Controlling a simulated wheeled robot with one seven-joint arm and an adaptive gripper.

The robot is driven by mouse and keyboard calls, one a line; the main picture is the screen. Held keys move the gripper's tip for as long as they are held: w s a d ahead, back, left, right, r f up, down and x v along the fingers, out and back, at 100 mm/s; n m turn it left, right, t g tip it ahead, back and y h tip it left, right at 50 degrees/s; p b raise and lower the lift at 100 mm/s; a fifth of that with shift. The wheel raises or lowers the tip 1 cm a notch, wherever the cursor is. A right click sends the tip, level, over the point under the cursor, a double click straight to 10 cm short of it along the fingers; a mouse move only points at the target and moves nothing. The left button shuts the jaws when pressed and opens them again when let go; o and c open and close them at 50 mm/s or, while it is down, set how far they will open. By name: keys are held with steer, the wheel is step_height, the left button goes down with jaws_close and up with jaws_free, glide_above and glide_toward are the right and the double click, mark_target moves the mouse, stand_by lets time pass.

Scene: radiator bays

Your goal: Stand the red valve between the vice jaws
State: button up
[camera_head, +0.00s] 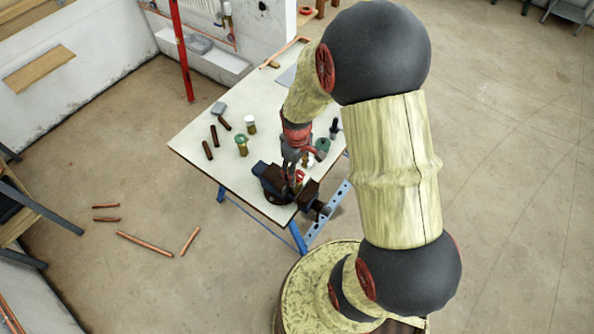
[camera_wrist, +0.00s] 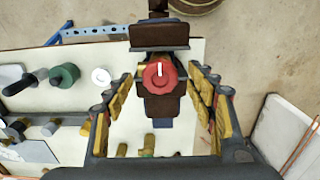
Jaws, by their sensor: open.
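The red valve (camera_wrist: 160,74) shows its round red handle with a white mark, facing the camera, in the wrist view. It stands between the two brown jaws of the vice (camera_wrist: 160,38) and appears upright; its lower body is hidden there. In the head view the valve (camera_head: 299,175) is a small red top over a brass body, at the vice (camera_head: 274,184) on the table's near corner. My gripper (camera_wrist: 164,77) is open, its yellow-padded fingers to the left and right of the valve with gaps on both sides. In the head view my gripper (camera_head: 292,160) is just above the vice.
The pale table (camera_head: 205,137) also carries a green-topped valve (camera_head: 241,146), a white-topped one (camera_head: 250,125), dark tube pieces (camera_head: 214,135) and a grey block (camera_head: 218,108). Copper pipes (camera_head: 145,243) lie on the floor.

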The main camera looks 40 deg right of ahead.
step_height(320, 180, up, 12)
stand_by(0.7)
